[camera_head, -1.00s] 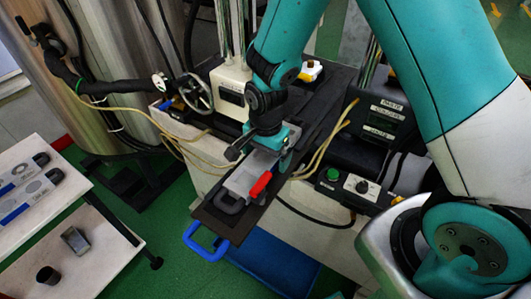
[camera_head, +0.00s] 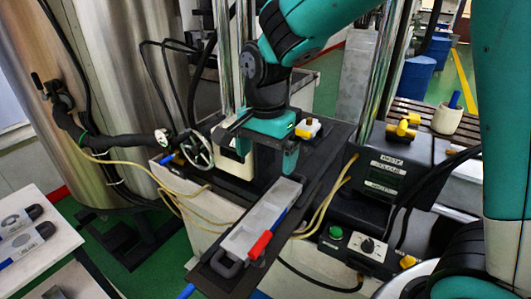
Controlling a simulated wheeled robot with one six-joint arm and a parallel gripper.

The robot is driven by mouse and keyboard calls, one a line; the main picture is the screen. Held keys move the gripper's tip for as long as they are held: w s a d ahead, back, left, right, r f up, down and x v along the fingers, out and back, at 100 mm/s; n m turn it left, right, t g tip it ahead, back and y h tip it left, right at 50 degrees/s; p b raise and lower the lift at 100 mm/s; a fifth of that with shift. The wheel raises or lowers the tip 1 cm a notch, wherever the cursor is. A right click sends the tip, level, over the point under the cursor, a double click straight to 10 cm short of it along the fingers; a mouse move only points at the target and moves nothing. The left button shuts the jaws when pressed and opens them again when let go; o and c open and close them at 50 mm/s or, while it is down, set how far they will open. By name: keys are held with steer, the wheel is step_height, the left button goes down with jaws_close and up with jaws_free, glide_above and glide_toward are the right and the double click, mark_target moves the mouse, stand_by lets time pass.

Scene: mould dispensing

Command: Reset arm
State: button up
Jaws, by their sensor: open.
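My gripper (camera_head: 256,146) is in the middle of the picture, above the dark work plate of the machine. Its jaws are apart with nothing between them. A grey mould (camera_head: 262,217) with a red clip (camera_head: 260,245) and a dark handle (camera_head: 224,264) lies on the dark plate (camera_head: 205,280), below and in front of my gripper. The gripper is apart from the mould. Part of my arm covers the view above the gripper.
The machine's control box (camera_head: 350,250) with a green button stands right of the mould. A handwheel (camera_head: 194,150) and yellow hoses are at the left. A white table (camera_head: 35,255) with other moulds is at the far left. Steel columns rise behind the plate.

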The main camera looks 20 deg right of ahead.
steer(key=shift+r, duration=0.25)
stand_by(0.3)
steer(key=s+a+r+n+y, duration=0.2)
steer(key=s+n, duration=0.7)
steer(key=s+a+r+n+y, duration=0.2)
steer(key=s+n, duration=0.7)
steer(key=s, duration=0.1)
steer(key=shift+a+r, duration=0.3)
steer(key=shift+r, duration=0.05)
